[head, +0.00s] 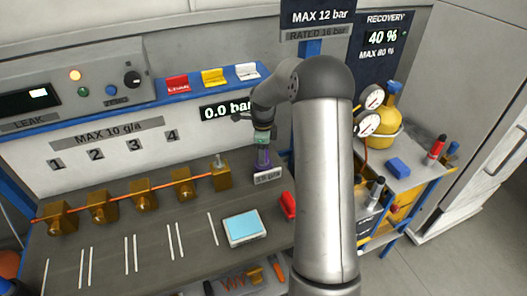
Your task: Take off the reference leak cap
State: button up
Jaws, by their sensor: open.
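A small purple cylinder (264,159) stands upright at the back of the bench, behind a small white label plate (268,177) reading about "5 g/a". It looks like the reference leak. A grey-green piece (262,138) shows just above the purple part; I cannot tell whether it is the cap or part of my gripper. My gripper (262,130) is at the end of my arm, directly above the purple cylinder. It is open. Its fingertips are small and partly hidden, so I cannot see whether they touch the cap.
Brass fittings (143,193) on an orange line stand left on the bench (190,262). A light-blue-screened device (244,228) and a red object (288,205) lie nearby. A blue-framed cart (408,174) with gauges and a yellow cylinder (388,104) stands right. My arm hides the middle.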

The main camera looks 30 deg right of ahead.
jog(key=shift+f, duration=0.15)
jog(key=shift+c, duration=0.3)
jog(key=c, duration=1)
